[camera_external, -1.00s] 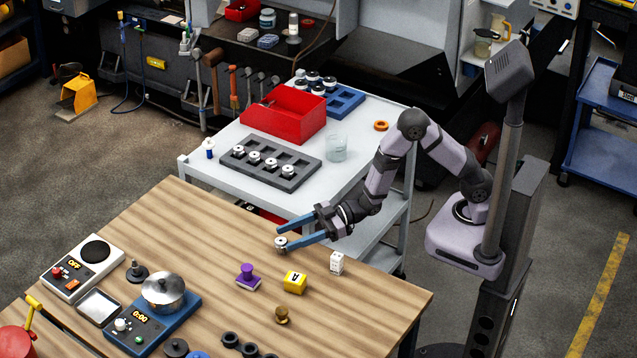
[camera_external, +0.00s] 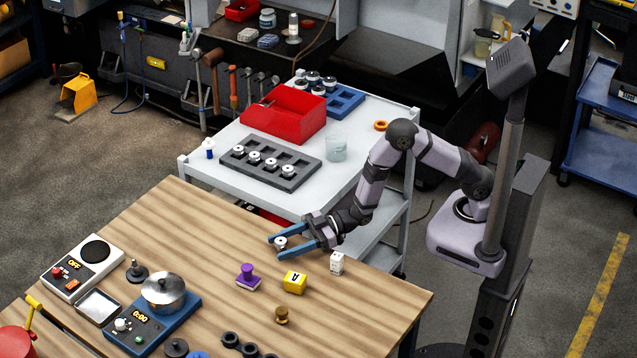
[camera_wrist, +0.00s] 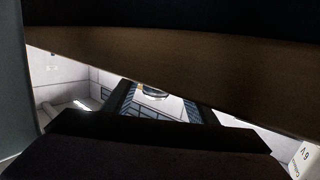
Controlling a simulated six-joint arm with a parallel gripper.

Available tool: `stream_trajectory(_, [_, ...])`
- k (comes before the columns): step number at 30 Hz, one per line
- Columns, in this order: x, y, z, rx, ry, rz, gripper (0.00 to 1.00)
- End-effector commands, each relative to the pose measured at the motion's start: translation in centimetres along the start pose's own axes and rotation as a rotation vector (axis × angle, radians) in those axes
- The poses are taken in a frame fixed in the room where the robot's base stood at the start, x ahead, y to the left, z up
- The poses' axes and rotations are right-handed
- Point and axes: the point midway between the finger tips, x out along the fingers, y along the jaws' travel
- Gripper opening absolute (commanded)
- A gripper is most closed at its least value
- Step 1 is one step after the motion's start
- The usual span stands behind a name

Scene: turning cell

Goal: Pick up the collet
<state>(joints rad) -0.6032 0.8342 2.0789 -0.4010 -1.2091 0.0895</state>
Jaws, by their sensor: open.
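The collet (camera_external: 281,243), a small silver-white ring-like part, is at the far edge area of the wooden table. My gripper (camera_external: 273,249) has two long blue fingers spread apart, one on each side of the collet. The fingers reach around it with their tips a little past it, and I see no clear contact. In the wrist view a small part of the collet (camera_wrist: 155,91) shows between the fingers, and dark shapes hide most of the rest.
A white die (camera_external: 337,263), a yellow block (camera_external: 294,282) and a purple stamp-like piece (camera_external: 248,277) stand nearby on the wooden table (camera_external: 220,230). A grey tray (camera_external: 288,184) with several similar parts sits on the white cart behind.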

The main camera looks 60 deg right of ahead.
Motion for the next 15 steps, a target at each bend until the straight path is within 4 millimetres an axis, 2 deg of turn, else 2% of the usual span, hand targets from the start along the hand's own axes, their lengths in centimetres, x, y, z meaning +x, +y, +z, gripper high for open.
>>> stream_trajectory(9, [3.3,0.5,-0.1,0.0,0.001,-0.001,0.52])
stream_trajectory(15, [4.4,0.4,0.0,0.0,0.0,-0.001,0.52])
